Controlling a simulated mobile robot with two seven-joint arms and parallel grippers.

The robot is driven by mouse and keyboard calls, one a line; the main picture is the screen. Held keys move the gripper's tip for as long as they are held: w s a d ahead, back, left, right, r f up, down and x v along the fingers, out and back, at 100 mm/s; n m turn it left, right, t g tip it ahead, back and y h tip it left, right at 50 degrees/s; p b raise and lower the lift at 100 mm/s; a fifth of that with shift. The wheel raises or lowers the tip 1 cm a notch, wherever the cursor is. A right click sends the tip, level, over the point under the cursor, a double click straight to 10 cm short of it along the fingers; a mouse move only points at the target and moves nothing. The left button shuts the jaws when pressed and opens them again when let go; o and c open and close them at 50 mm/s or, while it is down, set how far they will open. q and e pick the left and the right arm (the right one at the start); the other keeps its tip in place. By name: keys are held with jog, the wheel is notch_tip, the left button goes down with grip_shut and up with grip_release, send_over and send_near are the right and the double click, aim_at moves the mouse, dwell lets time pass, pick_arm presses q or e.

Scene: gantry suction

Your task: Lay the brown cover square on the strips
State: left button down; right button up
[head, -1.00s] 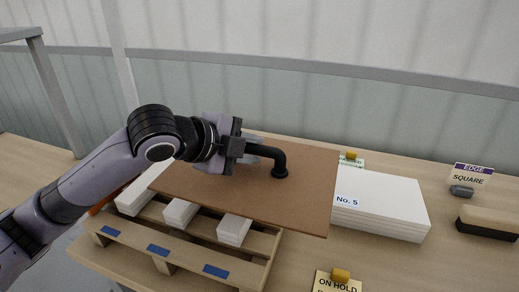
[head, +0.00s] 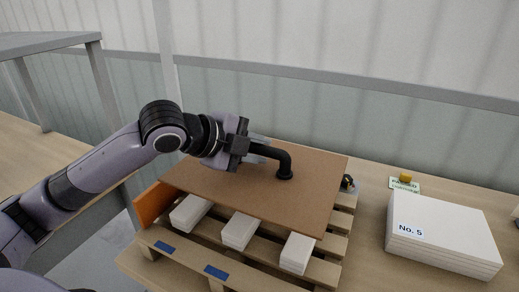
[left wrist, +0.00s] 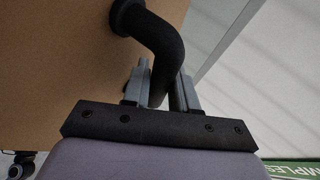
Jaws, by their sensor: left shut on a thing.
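The brown cover (head: 230,190) is a flat sheet with a black bent handle (head: 284,168) on its top. It spans the white strips (head: 240,231) on the wooden pallet (head: 190,256), and the strips' front ends stick out from under its front edge. I cannot tell whether it touches them or hangs just above. My left gripper (head: 256,149) is shut on the handle; in the left wrist view its fingers (left wrist: 160,85) close around the black tube, with the brown cover (left wrist: 60,50) behind. My right gripper is not in view.
A white stack marked No. 5 (head: 440,235) stands on the table right of the pallet. A small card with a yellow block (head: 405,182) lies behind it. An orange board (head: 153,203) stands at the pallet's left. A small dark object (head: 348,183) is by the cover's right edge.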

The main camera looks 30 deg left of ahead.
aim_at(248, 171)
pick_arm(q)
jog(key=shift+r, duration=0.15)
jog(key=shift+r+p, duration=0.1)
jog(key=shift+p, duration=0.5)
notch_tip(248, 171, down, 4)
jog(key=b, duration=0.2)
jog(key=shift+b, duration=0.4)
jog(key=shift+f+b, duration=0.45)
jog(key=shift+f, duration=0.55)
jog(key=shift+f, duration=0.6)
